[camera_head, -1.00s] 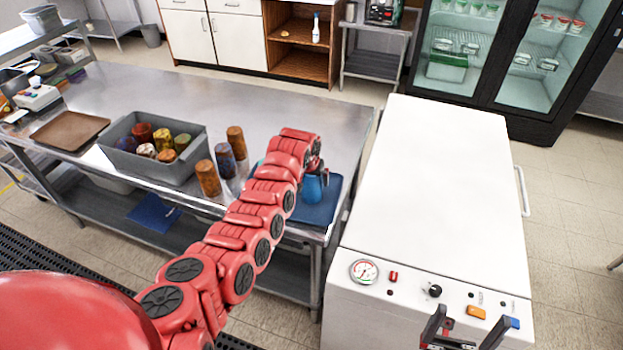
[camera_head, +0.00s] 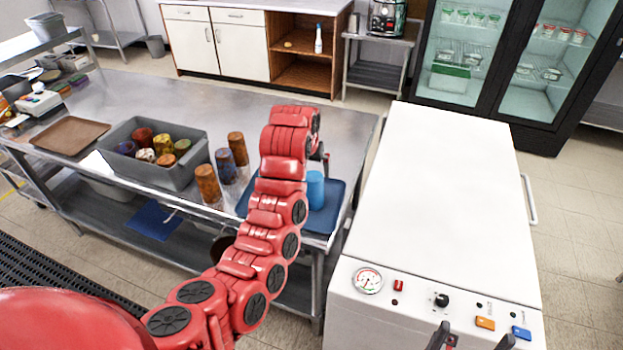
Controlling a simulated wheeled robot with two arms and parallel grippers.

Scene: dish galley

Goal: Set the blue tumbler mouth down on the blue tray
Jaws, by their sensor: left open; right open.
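The blue tumbler (camera_head: 315,190) stands upright on the blue tray (camera_head: 327,222) at the right end of the steel table. A plain light-blue top shows on it with no clear opening, so it looks mouth down. My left gripper (camera_head: 324,157) is open and empty just above and behind the tumbler, apart from it. My own red arm hides most of this gripper and the tray's left part. My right gripper (camera_head: 474,341) is open and empty at the bottom edge, in front of the white machine, and is partly cut off.
A grey bin (camera_head: 152,166) of several coloured cups stands left on the table. Several brown and blue tumblers (camera_head: 208,184) stand between it and my arm. A brown tray (camera_head: 70,135) lies farther left. The white machine (camera_head: 440,190) stands close on the right, its top clear.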

